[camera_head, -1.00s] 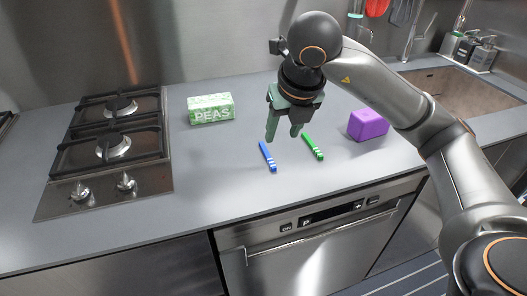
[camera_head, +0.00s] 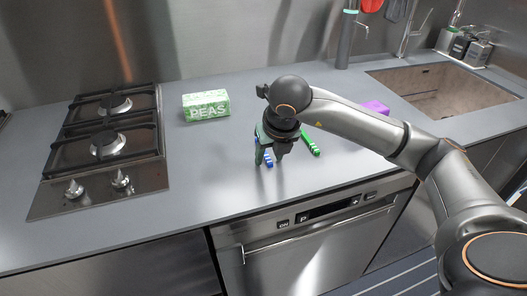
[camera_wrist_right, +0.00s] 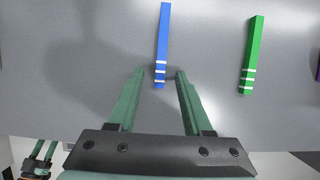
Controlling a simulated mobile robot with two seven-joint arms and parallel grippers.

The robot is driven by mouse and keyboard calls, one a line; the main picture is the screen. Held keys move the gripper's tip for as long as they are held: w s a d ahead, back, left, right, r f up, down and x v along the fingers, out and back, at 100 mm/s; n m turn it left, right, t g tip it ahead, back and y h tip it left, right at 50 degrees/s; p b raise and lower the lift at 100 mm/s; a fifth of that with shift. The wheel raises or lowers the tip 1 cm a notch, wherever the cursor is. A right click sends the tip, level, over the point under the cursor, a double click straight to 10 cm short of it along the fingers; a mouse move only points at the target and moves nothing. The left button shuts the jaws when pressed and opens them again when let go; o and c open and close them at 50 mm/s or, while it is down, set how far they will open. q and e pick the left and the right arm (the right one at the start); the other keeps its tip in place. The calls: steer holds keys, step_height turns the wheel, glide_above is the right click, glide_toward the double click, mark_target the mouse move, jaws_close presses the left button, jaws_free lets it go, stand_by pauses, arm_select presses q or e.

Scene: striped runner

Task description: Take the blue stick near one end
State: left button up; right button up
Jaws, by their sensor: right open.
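The blue stick (camera_wrist_right: 162,45) lies on the counter in the right wrist view, with white bands near its lower end. That banded end reaches between the tips of my open right gripper (camera_wrist_right: 160,75), with a gap on both sides and no contact that I can see. In the head view my right gripper (camera_head: 268,160) is low over the counter and hides much of the blue stick (camera_head: 267,160).
A green stick (camera_wrist_right: 252,55) lies to the right of the blue one, also seen in the head view (camera_head: 311,143). A green PEAS box (camera_head: 206,105) stands behind. A purple block (camera_head: 376,107) is partly hidden by my arm. The stove (camera_head: 105,150) is left, the sink (camera_head: 440,90) right.

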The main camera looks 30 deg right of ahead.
steer(key=shift+c, duration=0.3)
jaws_close()
stand_by(0.3)
